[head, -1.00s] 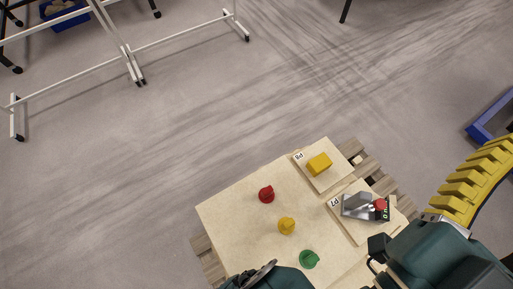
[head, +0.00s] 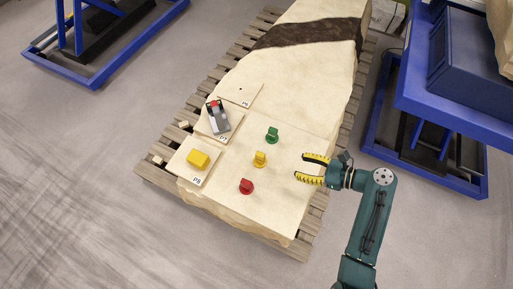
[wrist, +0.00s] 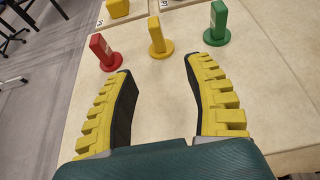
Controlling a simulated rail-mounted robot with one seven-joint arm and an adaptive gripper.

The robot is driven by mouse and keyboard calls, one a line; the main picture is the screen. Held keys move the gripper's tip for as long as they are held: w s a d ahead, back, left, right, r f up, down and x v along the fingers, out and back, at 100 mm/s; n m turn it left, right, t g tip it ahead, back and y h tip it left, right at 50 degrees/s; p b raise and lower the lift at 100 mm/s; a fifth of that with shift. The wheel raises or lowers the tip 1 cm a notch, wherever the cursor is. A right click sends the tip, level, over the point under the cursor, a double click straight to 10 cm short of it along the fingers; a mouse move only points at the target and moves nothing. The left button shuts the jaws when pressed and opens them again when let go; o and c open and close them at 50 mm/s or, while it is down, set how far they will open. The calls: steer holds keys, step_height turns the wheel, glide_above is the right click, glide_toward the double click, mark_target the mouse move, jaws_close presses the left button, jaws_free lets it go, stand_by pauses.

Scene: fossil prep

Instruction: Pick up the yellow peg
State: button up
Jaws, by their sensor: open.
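The yellow peg (head: 260,158) stands upright on its round base on the pale stone slab (head: 290,205), between the red peg (head: 246,186) and the green peg (head: 272,135). My gripper (head: 303,169) is open and empty, to the right of the yellow peg in the head view, its fingers pointing towards it. In the wrist view the yellow peg (wrist: 157,37) stands beyond and between the open fingertips (wrist: 156,66), apart from both. The red peg (wrist: 103,52) is near the left fingertip and the green peg (wrist: 217,24) is beyond the right one.
A yellow block (head: 198,159) sits on a pale plate at the slab's left. A grey device with a red top (head: 217,117) lies on another plate. A third plate (head: 240,93) looks bare. A blue stand (head: 430,165) is at the right.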

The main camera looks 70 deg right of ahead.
steer(key=b, duration=0.3)
glide_toward(260, 157)
steer(key=w+f, duration=0.1)
steer(key=w+d+f, duration=0.1)
steer(key=f, duration=0.1)
steer(key=w+d+f, duration=0.1)
steer(key=w, duration=0.1)
steer(key=shift+f, duration=0.3)
steer(key=b+x, duration=0.2)
steer(key=x, duration=0.3)
steer(key=shift+w+a, duration=0.15)
steer(key=shift+w, duration=0.3)
steer(key=shift+s, duration=0.1)
jaws_close()
